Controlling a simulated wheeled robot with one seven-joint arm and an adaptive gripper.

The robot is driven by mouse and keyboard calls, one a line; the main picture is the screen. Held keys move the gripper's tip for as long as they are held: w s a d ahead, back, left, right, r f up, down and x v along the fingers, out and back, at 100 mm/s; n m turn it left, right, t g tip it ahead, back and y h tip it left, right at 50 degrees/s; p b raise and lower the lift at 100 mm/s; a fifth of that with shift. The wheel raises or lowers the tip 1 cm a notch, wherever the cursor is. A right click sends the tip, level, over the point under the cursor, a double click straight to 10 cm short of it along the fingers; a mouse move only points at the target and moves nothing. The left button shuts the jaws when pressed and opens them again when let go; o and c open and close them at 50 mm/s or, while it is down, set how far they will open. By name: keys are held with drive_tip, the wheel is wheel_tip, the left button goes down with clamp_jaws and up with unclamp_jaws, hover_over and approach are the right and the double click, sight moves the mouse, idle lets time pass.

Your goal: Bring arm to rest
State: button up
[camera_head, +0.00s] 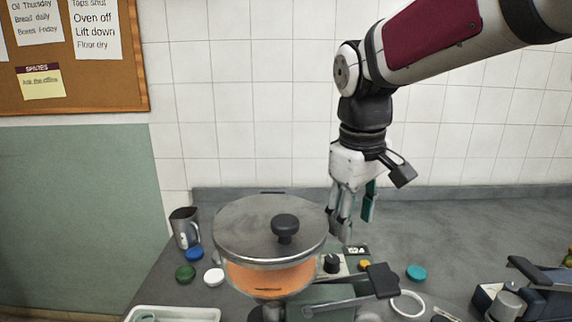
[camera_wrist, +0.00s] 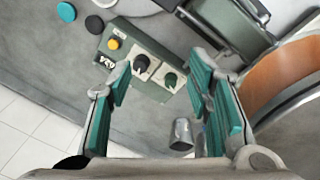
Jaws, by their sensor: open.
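My gripper (camera_head: 354,210) hangs fingers-down from my arm, above the grey counter (camera_head: 450,226) and to the right of a large round lid in the head view. In the wrist view its teal-padded fingers (camera_wrist: 160,82) are spread apart with nothing between them. Beyond them lies a green control box (camera_wrist: 118,62) with a yellow button and dark knobs. In the head view this box (camera_head: 331,282) is partly hidden by the large lid.
The grey lid (camera_head: 245,228) with a black knob tops an orange-sided vessel (camera_head: 268,277). A metal jug (camera_head: 184,228) and coloured caps, one blue (camera_head: 194,254), stand left. A white tray (camera_head: 205,315) is in front. A tiled wall (camera_head: 240,90) rises behind. Counter at back right is clear.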

drive_tip(key=s+d+f+m+t, duration=0.1)
drive_tip(key=s+d+m, duration=0.2)
drive_tip(key=s, duration=0.7)
drive_tip(key=s+d+f+m+t+p, duration=0.1)
drive_tip(key=s+d+m, duration=0.3)
drive_tip(key=s, duration=0.7)
drive_tip(key=shift+d+f+t+y, duration=0.25)
drive_tip(key=shift+d+t+y, duration=0.05)
drive_tip(key=shift+d, duration=0.15)
drive_tip(key=shift+s, duration=0.1)
